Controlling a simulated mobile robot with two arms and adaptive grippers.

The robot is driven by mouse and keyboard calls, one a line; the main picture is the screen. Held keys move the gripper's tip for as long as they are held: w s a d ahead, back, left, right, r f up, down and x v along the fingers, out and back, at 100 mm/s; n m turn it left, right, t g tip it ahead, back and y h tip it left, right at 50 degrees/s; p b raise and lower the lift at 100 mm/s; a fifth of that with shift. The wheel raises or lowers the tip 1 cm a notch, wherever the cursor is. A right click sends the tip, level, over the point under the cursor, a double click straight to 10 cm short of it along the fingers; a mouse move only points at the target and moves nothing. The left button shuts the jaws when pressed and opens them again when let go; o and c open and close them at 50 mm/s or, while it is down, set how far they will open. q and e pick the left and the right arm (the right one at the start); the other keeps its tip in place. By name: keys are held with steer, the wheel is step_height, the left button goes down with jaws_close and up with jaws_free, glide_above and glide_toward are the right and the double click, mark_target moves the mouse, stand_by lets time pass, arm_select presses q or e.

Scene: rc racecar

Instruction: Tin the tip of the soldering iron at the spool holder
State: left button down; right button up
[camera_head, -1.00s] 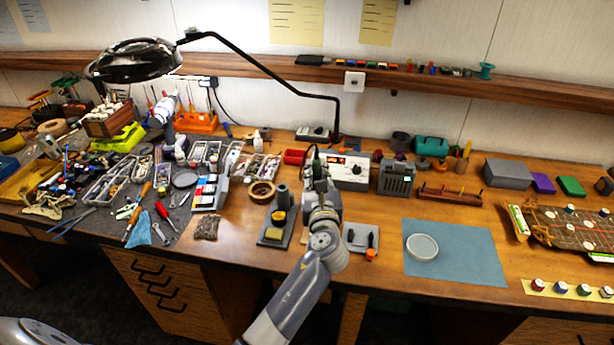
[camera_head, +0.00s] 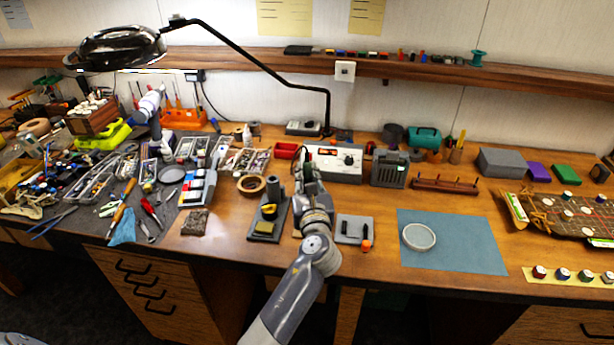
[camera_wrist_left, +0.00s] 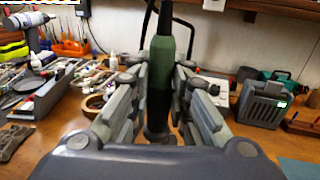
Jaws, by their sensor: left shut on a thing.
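My left gripper (camera_head: 308,180) is over the bench middle, in front of the white soldering station (camera_head: 335,163). In the left wrist view its fingers are shut on the soldering iron (camera_wrist_left: 162,65), around its upright green and black handle. The iron's tip is hidden from both views. A dark stand (camera_head: 282,218) with a tube and a yellow pad is just left of the gripper. A small grey plate (camera_head: 350,232) with a black upright and an orange-ended piece is just right of it; I cannot tell whether this is the spool holder. My right gripper is not in view.
A wooden ring (camera_head: 251,185) and crowded trays lie left. A grey box with vents (camera_head: 388,169) and a peg rack (camera_head: 444,186) stand to the right. A blue mat (camera_head: 465,242) holds a round dish (camera_head: 418,237). A lamp arm (camera_head: 270,74) crosses above the bench.

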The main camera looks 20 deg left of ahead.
arm_select(q)
steer(key=shift+f+b, duration=0.3)
steer(key=shift+f, duration=0.8)
stand_by(2.6)
steer(key=shift+p, duration=0.7)
stand_by(3.6)
